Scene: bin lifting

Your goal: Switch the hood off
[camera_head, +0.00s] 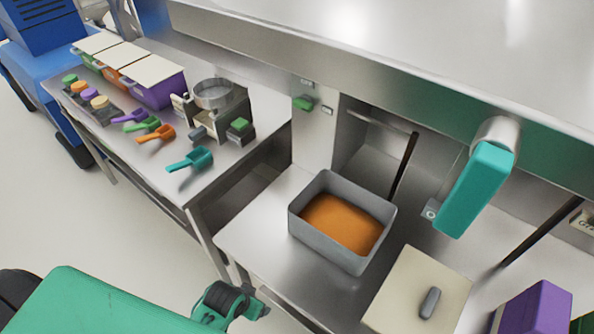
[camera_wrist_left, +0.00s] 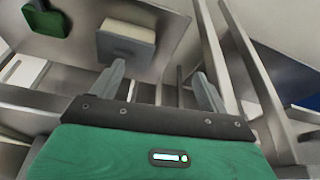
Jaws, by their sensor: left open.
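The metal hood (camera_head: 380,95) spans the upper right of the head view. In the head view my left arm is low, apart from the panel. My right gripper is out of view.
A grey bin with orange contents (camera_head: 294,222) stands on the metal counter below the panel. A teal block (camera_head: 475,190) hangs at right. The left table (camera_head: 165,195) holds scoops, containers and a metal sieve. A cream board (camera_head: 405,290) lies at the front.

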